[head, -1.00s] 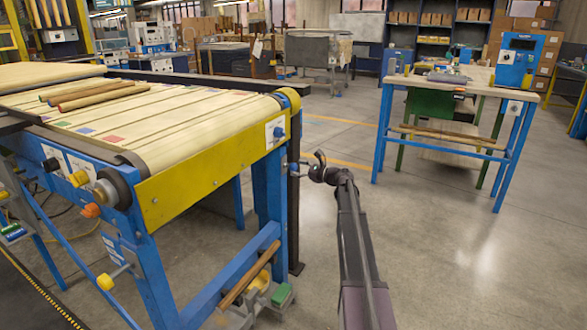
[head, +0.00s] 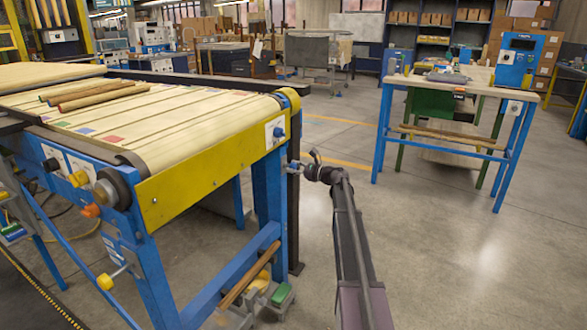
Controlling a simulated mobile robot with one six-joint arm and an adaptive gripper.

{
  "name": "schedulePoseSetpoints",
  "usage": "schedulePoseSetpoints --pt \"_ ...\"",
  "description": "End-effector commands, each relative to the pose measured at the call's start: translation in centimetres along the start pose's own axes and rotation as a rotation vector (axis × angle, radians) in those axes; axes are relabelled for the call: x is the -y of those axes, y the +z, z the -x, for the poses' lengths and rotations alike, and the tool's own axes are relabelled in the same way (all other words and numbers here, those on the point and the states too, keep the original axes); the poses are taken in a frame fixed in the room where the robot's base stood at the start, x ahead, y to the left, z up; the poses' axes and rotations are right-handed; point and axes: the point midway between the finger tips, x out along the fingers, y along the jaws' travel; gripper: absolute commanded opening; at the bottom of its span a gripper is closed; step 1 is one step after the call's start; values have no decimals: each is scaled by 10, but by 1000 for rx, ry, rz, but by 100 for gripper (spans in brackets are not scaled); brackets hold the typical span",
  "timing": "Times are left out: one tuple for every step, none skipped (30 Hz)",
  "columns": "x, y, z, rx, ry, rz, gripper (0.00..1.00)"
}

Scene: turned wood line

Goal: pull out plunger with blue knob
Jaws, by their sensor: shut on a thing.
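My gripper (head: 300,164) is at the dark post by the right end of the blue and yellow conveyor (head: 215,180). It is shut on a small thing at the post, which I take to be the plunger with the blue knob. The fingers cover most of it, and how far it stands out cannot be told. Another blue knob (head: 279,132) sits on a white plate on the conveyor's end, above and left of my gripper and apart from it.
Several wooden rods (head: 95,97) lie on the conveyor belt. A blue-legged workbench (head: 477,84) stands at the right. The floor (head: 460,250) between is clear.

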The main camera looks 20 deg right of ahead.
Motion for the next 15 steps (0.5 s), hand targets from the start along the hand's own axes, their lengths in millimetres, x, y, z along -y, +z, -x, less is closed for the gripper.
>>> schedulePoseSetpoints --pt "-1 0 1 1 1 0 0" --pt "-1 0 3 1 1 0 0" --pt "-1 0 6 0 1 0 0" --pt "-1 0 10 0 0 0 0" --pt "-1 0 14 0 0 0 0" --pt "-1 0 19 0 0 0 0" --pt "-1 0 24 0 1 0 0" --pt "-1 0 27 0 1 0 0" --pt "-1 0 31 0 1 0 0" --pt "-1 0 33 0 2 0 0" --pt "-1 0 34 0 2 0 0" --pt "-1 0 34 0 2 0 0" --pt "-1 0 35 0 2 0 0" --pt "-1 0 34 0 3 0 0" --pt "-1 0 35 0 3 0 0"
